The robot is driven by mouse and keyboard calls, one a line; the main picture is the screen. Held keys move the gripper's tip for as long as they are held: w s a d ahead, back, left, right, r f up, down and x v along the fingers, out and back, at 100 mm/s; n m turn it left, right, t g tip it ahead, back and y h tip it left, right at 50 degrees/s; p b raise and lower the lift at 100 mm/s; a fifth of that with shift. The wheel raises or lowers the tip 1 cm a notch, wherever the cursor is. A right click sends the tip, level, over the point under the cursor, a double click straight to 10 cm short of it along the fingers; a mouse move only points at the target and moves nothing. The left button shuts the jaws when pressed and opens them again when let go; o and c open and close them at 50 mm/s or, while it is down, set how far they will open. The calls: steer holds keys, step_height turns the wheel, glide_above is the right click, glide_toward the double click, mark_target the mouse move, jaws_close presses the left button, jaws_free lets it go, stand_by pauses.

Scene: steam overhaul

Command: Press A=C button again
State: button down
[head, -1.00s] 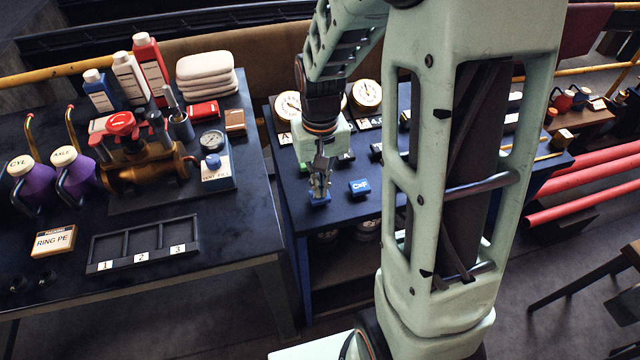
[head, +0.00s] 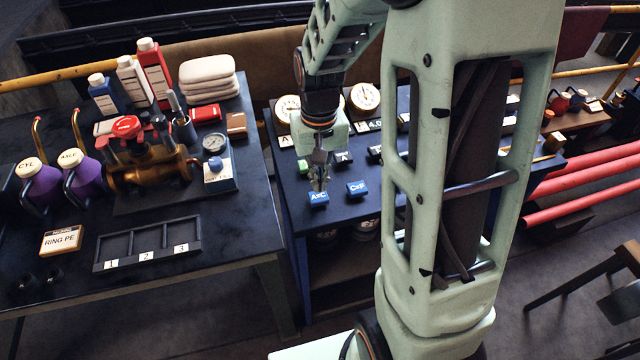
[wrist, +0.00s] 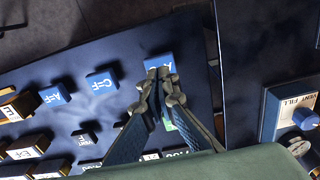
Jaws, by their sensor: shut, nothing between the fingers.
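The blue A=C button (head: 318,199) is at the front left edge of the dark blue bench, its white label showing in the head view. In the wrist view the blue button (wrist: 157,62) is at the fingertips, which cover part of its label. My gripper (head: 320,184) is shut and empty, pointing down just above and behind the button. Its closed tips also show in the wrist view (wrist: 159,80). Whether they touch the button cannot be told for sure.
A blue C=F button (head: 357,188) is just right of it. The wrist view also shows an A=F button (wrist: 54,95). Gauges (head: 365,96) stand behind on the bench. A separate table with a gauge box (head: 220,172) and a slotted tray (head: 147,245) is at left.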

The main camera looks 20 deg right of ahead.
mark_target(319, 195)
step_height(319, 195, up, 10)
steer(key=shift+w, duration=0.15)
steer(key=shift+f, duration=0.15)
stand_by(0.6)
